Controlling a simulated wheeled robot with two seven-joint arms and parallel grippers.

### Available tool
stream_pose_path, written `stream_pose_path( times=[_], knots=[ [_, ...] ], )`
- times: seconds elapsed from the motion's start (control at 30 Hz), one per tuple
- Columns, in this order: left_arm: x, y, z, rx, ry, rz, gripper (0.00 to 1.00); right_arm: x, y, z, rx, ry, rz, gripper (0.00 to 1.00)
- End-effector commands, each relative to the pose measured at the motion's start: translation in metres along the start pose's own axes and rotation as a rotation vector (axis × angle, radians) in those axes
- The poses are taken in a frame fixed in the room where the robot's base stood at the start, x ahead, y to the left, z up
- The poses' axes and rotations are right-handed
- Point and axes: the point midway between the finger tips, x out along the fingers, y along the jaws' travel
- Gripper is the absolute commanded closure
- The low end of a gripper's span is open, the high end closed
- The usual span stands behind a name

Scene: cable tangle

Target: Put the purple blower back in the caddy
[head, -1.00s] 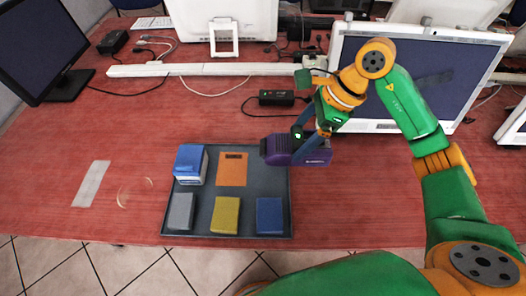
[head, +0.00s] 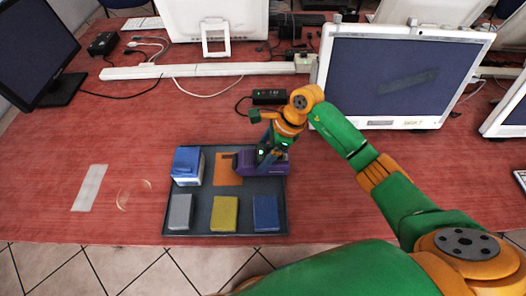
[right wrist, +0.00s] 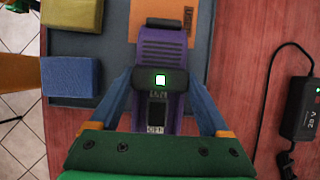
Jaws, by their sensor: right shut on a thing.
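The purple blower (head: 273,168) is in my right gripper (head: 266,158), over the back right part of the dark grey caddy (head: 242,214). In the right wrist view the blower (right wrist: 166,50) lies between the two blue fingers, which are shut on it. Its dark front end reaches over the right part of the orange pad (head: 225,173). I cannot tell whether it touches the caddy floor.
The caddy also holds a blue-and-white box (head: 188,165), a grey block (head: 180,211), a yellow block (head: 224,213) and a blue block (head: 265,212). A black power adapter (head: 270,97) lies behind. Monitors stand farther back. The red table left of the caddy is mostly clear.

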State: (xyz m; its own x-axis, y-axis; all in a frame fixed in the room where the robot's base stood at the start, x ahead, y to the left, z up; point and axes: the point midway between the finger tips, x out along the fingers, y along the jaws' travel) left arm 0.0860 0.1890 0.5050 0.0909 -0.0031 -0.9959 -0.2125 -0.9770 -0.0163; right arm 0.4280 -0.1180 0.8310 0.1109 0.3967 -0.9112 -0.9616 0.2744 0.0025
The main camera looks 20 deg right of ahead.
Motion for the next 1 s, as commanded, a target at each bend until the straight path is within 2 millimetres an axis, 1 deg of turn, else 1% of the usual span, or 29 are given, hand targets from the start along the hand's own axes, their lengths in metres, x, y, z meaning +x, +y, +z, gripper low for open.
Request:
stream_pose_path(
  times=[0.03, 0.07, 0.1, 0.27, 0.37, 0.4, 0.47, 0.6, 0.73, 0.8, 0.87, 1.0],
  knots=[
    [0.001, 0.0, 0.0, 0.0, 0.0, 0.0, 1.0, 0.0, 0.0, 0.0, 0.0, 0.0, -0.001, 0.12],
    [0.0, 0.0, 0.0, 0.0, 0.0, 0.0, 1.0, 0.0, 0.0, 0.0, 0.0, 0.0, 0.0, 0.04],
    [0.0, 0.0, 0.0, 0.0, 0.0, 0.0, 1.0, 0.0, 0.0, 0.0, 0.0, 0.0, 0.0, 0.0],
    [0.0, 0.0, 0.0, 0.0, 0.0, 0.0, 1.0, 0.0, 0.0, 0.0, 0.0, -0.001, 0.0, 0.0],
    [-0.01, -0.001, -0.001, 0.0, 0.0, 0.0, 1.0, -0.009, 0.0, 0.004, 0.0, -0.002, 0.001, 0.0],
    [-0.007, 0.0, -0.001, 0.0, 0.0, 0.0, 1.0, -0.012, -0.001, 0.003, 0.0, -0.002, -0.003, 0.0],
    [-0.004, 0.0, 0.0, 0.0, 0.0, 0.0, 1.0, -0.026, -0.002, 0.002, -0.002, -0.002, -0.007, 0.0],
    [0.001, 0.0, 0.0, 0.0, 0.0, 0.0, 1.0, -0.067, -0.002, 0.001, -0.003, 0.0, -0.008, 0.0],
    [0.004, 0.0, 0.0, 0.001, 0.0, 0.0, 1.0, -0.1, -0.001, 0.002, -0.001, 0.0, -0.006, 0.0],
    [0.005, 0.0, 0.0, 0.001, 0.0, 0.0, 1.0, -0.112, -0.001, 0.002, 0.0, -0.001, -0.004, 0.0],
    [0.006, 0.0, 0.0, 0.001, 0.0, 0.0, 1.0, -0.119, -0.001, 0.002, 0.0, -0.001, -0.003, 0.0],
    [0.006, 0.0, 0.0, 0.001, 0.0, 0.0, 1.0, -0.125, 0.0, 0.002, 0.001, -0.001, 0.001, 0.0]
  ],
)
